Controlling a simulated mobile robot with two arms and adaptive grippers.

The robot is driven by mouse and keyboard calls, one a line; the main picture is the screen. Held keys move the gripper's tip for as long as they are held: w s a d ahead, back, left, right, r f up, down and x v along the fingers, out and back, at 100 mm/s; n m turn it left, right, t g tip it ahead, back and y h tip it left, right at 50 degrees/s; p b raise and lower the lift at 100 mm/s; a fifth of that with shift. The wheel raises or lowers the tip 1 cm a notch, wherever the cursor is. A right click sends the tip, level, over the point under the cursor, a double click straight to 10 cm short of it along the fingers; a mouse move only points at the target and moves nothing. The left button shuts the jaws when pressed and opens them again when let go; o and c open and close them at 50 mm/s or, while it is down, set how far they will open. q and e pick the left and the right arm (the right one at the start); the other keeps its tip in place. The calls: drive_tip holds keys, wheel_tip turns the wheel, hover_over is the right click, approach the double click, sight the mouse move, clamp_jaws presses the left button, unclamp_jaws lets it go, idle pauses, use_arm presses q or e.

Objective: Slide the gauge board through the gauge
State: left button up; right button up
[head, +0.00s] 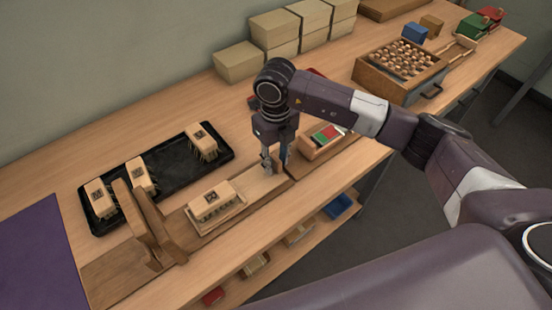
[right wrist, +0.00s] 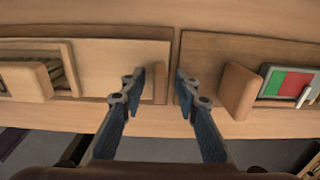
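The gauge (head: 128,222) is a pair of upright wooden plates on a base at the left of the bench in the head view. The gauge board (head: 257,187) lies flat to its right, with a brush block (head: 212,196) marked R on it near the plates. The board also shows in the right wrist view (right wrist: 105,58), with a small upright block (right wrist: 160,82) at its end. My right gripper (head: 274,166) points down over the board's right end. Its fingertips (right wrist: 160,88) are apart, with the small block in the gap between them. My left gripper is out of view.
A black tray (head: 165,190) with several brush blocks lies behind the gauge. A wooden holder with a red and green card (head: 325,136) stands right of my gripper. Cream boxes (head: 240,62) and a compartment box (head: 385,78) stand farther back. A purple mat (head: 40,255) lies at left.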

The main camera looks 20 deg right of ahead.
drive_tip(key=shift+f, duration=0.1)
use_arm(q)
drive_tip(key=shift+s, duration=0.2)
use_arm(e)
clamp_jaws()
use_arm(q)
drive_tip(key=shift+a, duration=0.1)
